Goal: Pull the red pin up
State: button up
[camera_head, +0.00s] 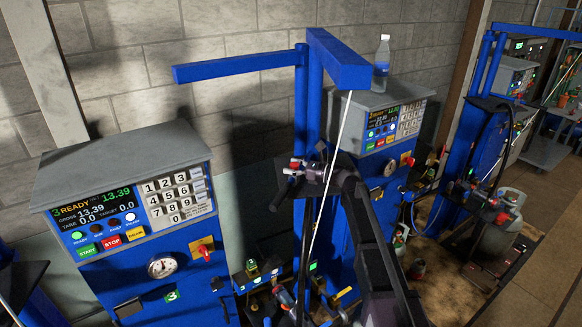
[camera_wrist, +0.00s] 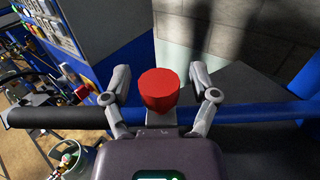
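The red pin (camera_wrist: 160,90) shows in the wrist view as a round red knob in the middle. My gripper (camera_wrist: 160,73) has one grey finger on each side of the knob. The fingers stand apart, with a narrow visible gap to the knob on both sides, so it looks open around it. The pin's lower part is hidden behind the gripper body. In the head view my dark arm reaches up to a cluttered spot by the blue column, where small red parts (camera_head: 295,164) show. I cannot tell there which is the pin or how the fingers stand.
A blue bar with a black grip (camera_wrist: 60,115) crosses behind the fingers in the wrist view. Blue scales with a keypad (camera_head: 130,240) stand left in the head view; another blue scale (camera_head: 400,107) stands behind. A grey cylinder (camera_head: 503,215) is at the right.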

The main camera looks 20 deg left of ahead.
grip_shut()
jog(key=shift+r+p, duration=1.5)
jog(key=shift+r, duration=0.05)
jog(key=shift+w, duration=0.1)
jog(key=shift+r, duration=0.1)
jog(key=shift+o, duration=0.8)
grip_release()
jog(key=shift+d, duration=0.2)
jog(key=s+d, duration=0.1)
jog(key=d, duration=1)
jog(key=shift+s+d, duration=0.25)
jog(key=shift+d, duration=0.05)
